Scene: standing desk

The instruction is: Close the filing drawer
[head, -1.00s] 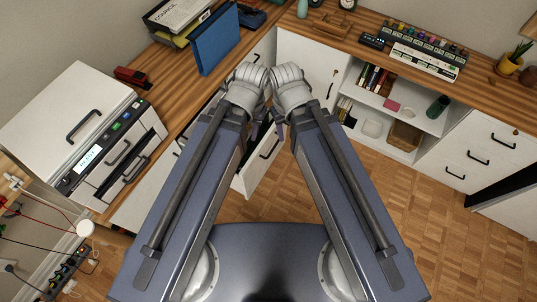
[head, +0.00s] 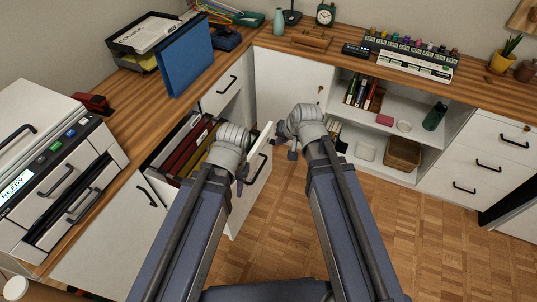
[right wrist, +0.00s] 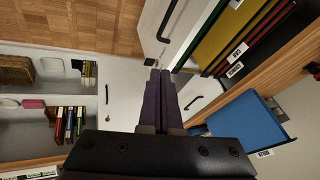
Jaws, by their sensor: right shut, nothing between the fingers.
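The filing drawer stands pulled out from the left-hand cabinet, its white front (head: 252,185) with a black handle facing the floor space. Hanging folders (head: 182,150) in red, yellow and dark colours fill it. The drawer front also shows at the top of the right wrist view (right wrist: 150,28), with the folders (right wrist: 238,45) behind it. My left gripper (head: 241,183) is over the drawer beside its front; its jaws are too small and covered to judge. My right gripper (head: 291,154) is shut and empty, to the right of the drawer front and apart from it.
A printer (head: 55,170) and a blue binder (head: 188,58) stand on the left desk. An open shelf (head: 385,120) and a white drawer unit (head: 490,150) line the back right. The wooden floor (head: 275,235) in front is clear.

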